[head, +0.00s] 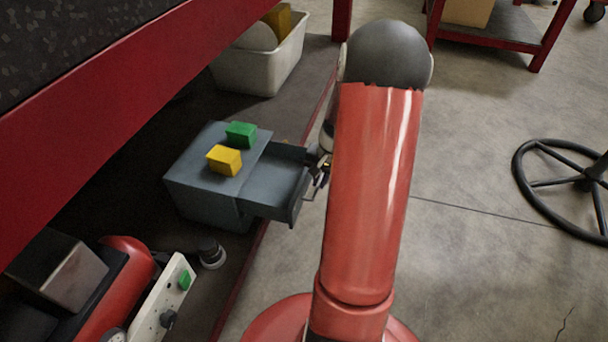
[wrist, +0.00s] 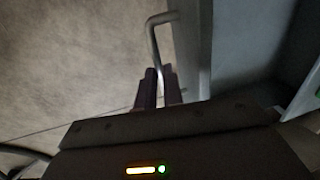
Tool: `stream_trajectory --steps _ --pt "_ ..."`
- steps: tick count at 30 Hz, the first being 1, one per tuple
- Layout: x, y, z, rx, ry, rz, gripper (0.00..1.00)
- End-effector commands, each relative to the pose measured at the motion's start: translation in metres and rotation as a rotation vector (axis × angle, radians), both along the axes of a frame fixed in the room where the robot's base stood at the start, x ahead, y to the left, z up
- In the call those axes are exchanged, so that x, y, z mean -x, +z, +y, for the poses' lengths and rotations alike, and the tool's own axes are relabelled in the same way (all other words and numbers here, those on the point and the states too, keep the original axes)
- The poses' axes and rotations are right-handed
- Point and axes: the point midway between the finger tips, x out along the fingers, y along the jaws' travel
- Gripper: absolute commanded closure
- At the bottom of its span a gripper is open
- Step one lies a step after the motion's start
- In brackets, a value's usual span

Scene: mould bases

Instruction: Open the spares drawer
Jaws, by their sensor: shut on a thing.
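The spares drawer (head: 277,187) is a grey drawer pulled partway out of a blue-grey cabinet (head: 205,200) under the red bench. The part of its inside that shows looks empty. My gripper (head: 321,172) is at the drawer's front, mostly hidden behind my red arm in the head view. In the wrist view, my gripper (wrist: 158,88) has its dark fingers shut on the drawer's bar handle (wrist: 154,45). The drawer front (wrist: 197,50) stands just right of the handle there.
A green block (head: 241,135) and a yellow block (head: 224,160) lie on the cabinet top. A white bin (head: 262,72) stands behind. A red machine (head: 125,285) lies at lower left. Concrete floor right of the drawer is clear up to a black wheel-shaped base (head: 540,183).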

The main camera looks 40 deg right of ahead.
Motion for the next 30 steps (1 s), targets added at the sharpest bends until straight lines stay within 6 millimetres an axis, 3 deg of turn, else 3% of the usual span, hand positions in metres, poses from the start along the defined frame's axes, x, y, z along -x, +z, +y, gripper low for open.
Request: stream_trajectory --steps 8,9,14,23,30 --pt "0.0 0.0 -0.001 0.002 -0.001 -0.003 1.0" --pt "0.0 0.0 -0.001 0.002 -0.001 -0.003 0.89" --pt "0.0 0.0 -0.001 0.002 -0.001 -0.003 0.69" --pt "0.0 0.003 -0.001 0.001 0.0 -0.002 0.69" --pt "0.004 0.039 -0.005 0.005 -0.001 -0.005 0.69"
